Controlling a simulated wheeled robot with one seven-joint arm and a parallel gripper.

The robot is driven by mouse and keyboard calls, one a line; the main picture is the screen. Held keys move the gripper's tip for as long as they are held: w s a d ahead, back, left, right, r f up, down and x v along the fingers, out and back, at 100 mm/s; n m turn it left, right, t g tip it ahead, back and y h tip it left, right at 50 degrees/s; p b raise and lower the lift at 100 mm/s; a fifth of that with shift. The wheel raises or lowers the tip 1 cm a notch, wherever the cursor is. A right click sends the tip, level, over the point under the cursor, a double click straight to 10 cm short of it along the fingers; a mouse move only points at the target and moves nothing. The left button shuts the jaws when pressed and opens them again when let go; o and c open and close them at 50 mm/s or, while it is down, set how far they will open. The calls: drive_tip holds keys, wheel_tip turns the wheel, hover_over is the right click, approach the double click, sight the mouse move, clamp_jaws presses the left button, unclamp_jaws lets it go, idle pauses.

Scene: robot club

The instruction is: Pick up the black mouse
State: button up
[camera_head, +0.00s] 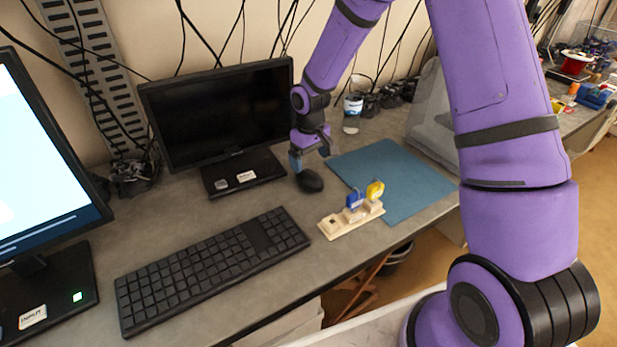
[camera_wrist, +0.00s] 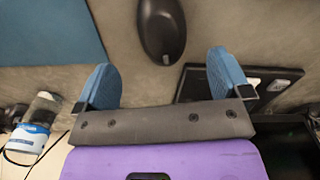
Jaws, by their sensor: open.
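The black mouse (camera_head: 310,181) lies on the grey desk between the monitor's foot and the blue mat. In the wrist view the mouse (camera_wrist: 162,28) is at the top middle, beyond the fingertips and roughly centred between them. My gripper (camera_head: 310,157) is open and empty, above and just behind the mouse in the head view. Its two blue fingers (camera_wrist: 160,80) are spread wide in the wrist view, and neither appears to touch the mouse.
A blue mat (camera_head: 420,190) lies to the right. A wooden holder (camera_head: 340,226) with blue and yellow pieces stands in front. A black keyboard (camera_head: 210,268) is at the front left. A dark monitor (camera_head: 220,112) stands left of my gripper. A jar (camera_head: 352,112) stands behind.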

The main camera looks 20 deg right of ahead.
sight(309, 173)
drive_tip(key=shift+a+f, duration=0.2)
drive_tip(key=shift+f, duration=3.3)
drive_tip(key=c, duration=1)
